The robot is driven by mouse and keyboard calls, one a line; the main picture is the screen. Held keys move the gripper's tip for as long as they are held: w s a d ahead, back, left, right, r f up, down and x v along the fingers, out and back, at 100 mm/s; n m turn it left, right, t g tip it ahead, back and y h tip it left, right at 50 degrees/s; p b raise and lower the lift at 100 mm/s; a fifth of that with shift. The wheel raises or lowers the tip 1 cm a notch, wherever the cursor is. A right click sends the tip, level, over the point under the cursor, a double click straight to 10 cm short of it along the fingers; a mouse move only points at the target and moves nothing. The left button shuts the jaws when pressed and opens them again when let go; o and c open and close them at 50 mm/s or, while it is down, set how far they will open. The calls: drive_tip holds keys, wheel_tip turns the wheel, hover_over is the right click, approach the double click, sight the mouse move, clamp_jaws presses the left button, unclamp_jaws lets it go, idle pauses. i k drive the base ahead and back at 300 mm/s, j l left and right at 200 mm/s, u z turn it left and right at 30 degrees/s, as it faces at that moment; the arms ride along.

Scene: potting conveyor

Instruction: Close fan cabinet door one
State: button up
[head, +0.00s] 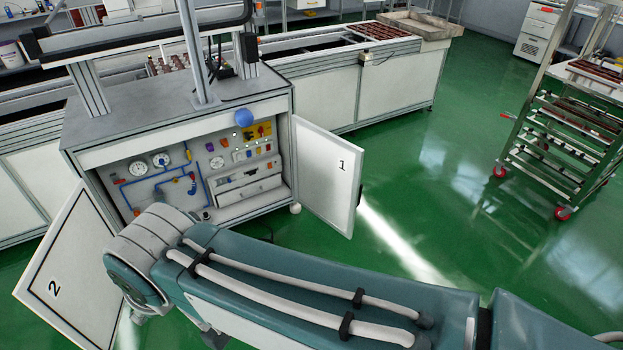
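Door one (322,190), a white panel marked 1, stands wide open at the right side of the cabinet (180,132). Its hinge side is at the cabinet's right front post and its free edge points out to the right. A small dark handle (360,191) shows at that free edge. My arm crosses the lower part of the picture, in front of and below the door. My gripper is not seen; the bend of my arm hides what lies behind and below it.
Door two (70,270) also stands open at the cabinet's left. Gauges, blue pipes and drawers show inside the cabinet. A long conveyor bench (385,95) runs behind. A wheeled rack (565,145) stands at right. Green floor (430,190) between door one and the rack is clear.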

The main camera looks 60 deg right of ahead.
sight(328, 169)
drive_tip(key=l+u, duration=0.1)
drive_tip(key=l, duration=0.35)
drive_tip(key=k+l+u, duration=0.1)
drive_tip(key=l, duration=0.4)
drive_tip(key=k+l, duration=0.15)
drive_tip(key=l, duration=0.3)
drive_tip(key=k+l+u, duration=0.15)
drive_tip(key=l, duration=0.3)
drive_tip(key=k+l, duration=0.1)
drive_tip(key=l, duration=0.35)
drive_tip(key=k+l, duration=0.1)
drive_tip(key=l, duration=0.35)
drive_tip(key=k+l, duration=0.1)
drive_tip(key=l, duration=0.4)
drive_tip(key=k+l, duration=0.1)
drive_tip(key=l, duration=0.35)
drive_tip(key=k+l, duration=0.1)
drive_tip(key=l, duration=0.35)
drive_tip(key=k+l, duration=0.1)
drive_tip(key=l, duration=0.35)
drive_tip(key=k+l, duration=0.1)
drive_tip(key=l, duration=0.4)
drive_tip(key=k+l, duration=0.1)
drive_tip(key=l, duration=0.35)
drive_tip(key=u, duration=0.3)
drive_tip(key=k+j, duration=0.05)
